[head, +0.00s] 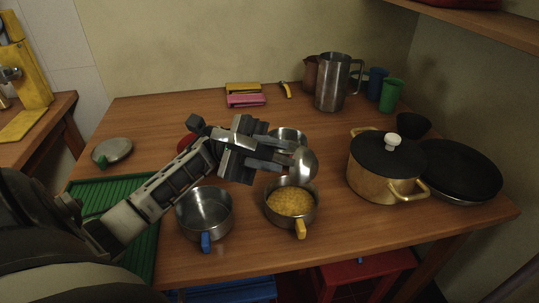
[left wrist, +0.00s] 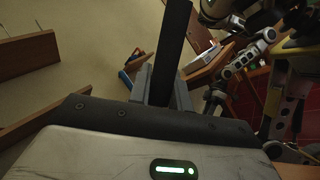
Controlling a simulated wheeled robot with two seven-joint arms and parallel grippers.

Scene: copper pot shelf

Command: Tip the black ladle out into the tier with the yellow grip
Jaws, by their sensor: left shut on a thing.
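My left gripper (head: 262,153) is shut on the ladle, whose black handle (left wrist: 173,50) rises between the fingers in the left wrist view. The ladle's steel bowl (head: 305,163) is tilted above the back right rim of the tier with the yellow grip (head: 300,229). I cannot tell whether anything is left in the ladle. That tier is a round steel pan with yellow grainy stuff (head: 291,202) inside. My right gripper cannot be made out in either view.
An empty-looking steel tier with a blue grip (head: 206,242) stands to the left. Another steel pan (head: 288,134) is partly hidden behind the gripper. A copper pot with black lid (head: 385,170) and a black pan (head: 462,170) stand right. A green ribbed mat (head: 138,245) lies left.

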